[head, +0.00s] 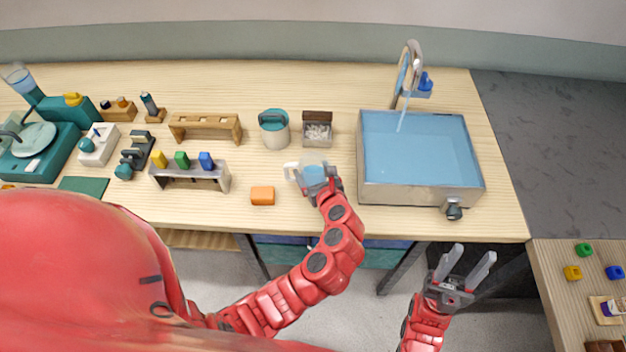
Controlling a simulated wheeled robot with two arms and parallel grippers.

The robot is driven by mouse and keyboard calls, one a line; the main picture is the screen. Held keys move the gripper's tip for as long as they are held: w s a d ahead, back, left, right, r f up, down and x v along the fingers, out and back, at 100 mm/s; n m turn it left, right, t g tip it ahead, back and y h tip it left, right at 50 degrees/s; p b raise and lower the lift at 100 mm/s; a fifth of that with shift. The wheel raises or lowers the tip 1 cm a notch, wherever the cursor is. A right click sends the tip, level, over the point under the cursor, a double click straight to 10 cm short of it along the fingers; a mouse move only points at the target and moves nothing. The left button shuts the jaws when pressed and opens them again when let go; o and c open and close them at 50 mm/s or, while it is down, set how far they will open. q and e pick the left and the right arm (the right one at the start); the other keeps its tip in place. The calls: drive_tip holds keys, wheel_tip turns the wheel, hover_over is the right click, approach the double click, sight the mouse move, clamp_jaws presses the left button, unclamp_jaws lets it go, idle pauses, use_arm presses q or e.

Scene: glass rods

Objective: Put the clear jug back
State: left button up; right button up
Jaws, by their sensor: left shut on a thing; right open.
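The clear jug (313,172) is on or just above the table (290,212), between the orange block and the sink. It looks see-through with a bluish tint, and a pale handle shows on its left side. My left gripper (322,183) is shut on the jug from the front and hides part of it. I cannot tell whether the jug's base touches the table. My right gripper (465,265) is open and empty, in front of the table's edge, below the sink.
A water-filled sink (420,195) with a running tap (411,65) stands right of the jug. An orange block (262,195) lies to its left. Behind it are a teal-lidded pot (275,135) and a small box (317,133). A grey rack (190,178) holds coloured pieces.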

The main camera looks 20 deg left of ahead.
use_arm(q)
wheel_tip(320, 180, down, 4)
drive_tip(key=b, duration=0.4)
drive_tip(key=shift+r+b, duration=0.1)
drive_tip(key=shift+b, duration=0.2)
drive_tip(key=shift+r, duration=0.25)
drive_tip(key=o, duration=1.3)
drive_tip(key=shift+f, duration=0.1)
drive_tip(key=b+v, duration=0.1)
drive_tip(key=v, duration=0.8)
drive_tip(key=shift+p+v, duration=0.35)
drive_tip(key=shift+v, duration=0.75)
drive_tip(key=shift+s+d+r, duration=0.15)
drive_tip(key=shift+s+r, duration=0.1)
drive_tip(key=shift+s, duration=0.05)
